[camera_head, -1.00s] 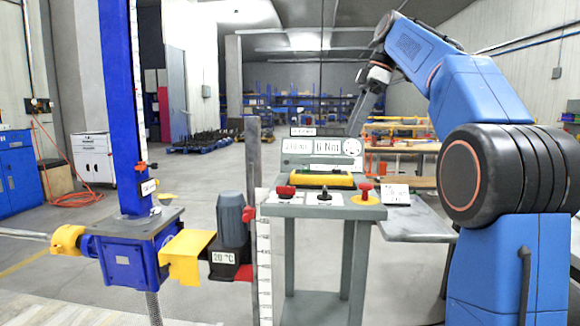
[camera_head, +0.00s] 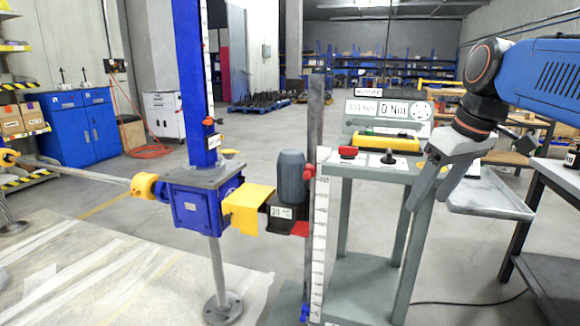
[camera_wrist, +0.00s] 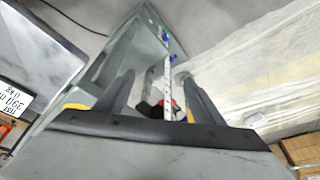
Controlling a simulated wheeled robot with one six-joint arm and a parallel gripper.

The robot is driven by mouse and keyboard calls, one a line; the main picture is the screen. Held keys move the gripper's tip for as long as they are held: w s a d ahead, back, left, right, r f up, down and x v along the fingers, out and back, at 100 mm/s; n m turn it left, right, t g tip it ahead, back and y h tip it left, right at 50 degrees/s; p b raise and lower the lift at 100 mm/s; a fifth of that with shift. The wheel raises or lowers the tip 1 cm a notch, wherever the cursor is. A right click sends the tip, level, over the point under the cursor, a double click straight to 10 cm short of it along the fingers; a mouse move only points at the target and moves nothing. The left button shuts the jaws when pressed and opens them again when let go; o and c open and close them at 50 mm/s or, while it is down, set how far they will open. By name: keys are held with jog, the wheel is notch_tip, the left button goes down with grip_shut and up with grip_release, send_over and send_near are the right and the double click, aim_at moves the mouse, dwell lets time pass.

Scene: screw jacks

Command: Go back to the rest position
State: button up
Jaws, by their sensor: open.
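My gripper (camera_head: 428,188) hangs from the blue arm at the right of the head view, fingers pointing down and left. It is open and empty, in front of the right part of the grey control stand (camera_head: 343,222). In the wrist view my gripper's two fingers (camera_wrist: 155,95) are apart with nothing held between them. Past them show the stand's grey top and legs and a white scale strip. The blue screw jack (camera_head: 197,208) stands at the left of the head view, apart from my gripper.
The stand carries a display panel (camera_head: 388,108), a yellow roller (camera_head: 386,143), a red button (camera_head: 348,152) and a black joystick (camera_head: 388,157). A grey motor (camera_head: 291,178) sits beside the jack. A grey tray (camera_head: 490,196) is at right. Open floor lies behind.

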jog(key=s+f+m, duration=0.2)
jog(key=s+f, duration=0.5)
jog(key=f, duration=0.4)
jog(key=s+f+m+t+h, duration=0.1)
jog(key=s+f+m, duration=0.2)
jog(key=s+f, duration=0.5)
notch_tip(320, 180, down, 4)
jog(key=shift+d+r+t+h, duration=0.15)
jog(key=shift+d+t+h, duration=0.05)
jog(key=shift+t+h, duration=0.1)
dwell(0.3)
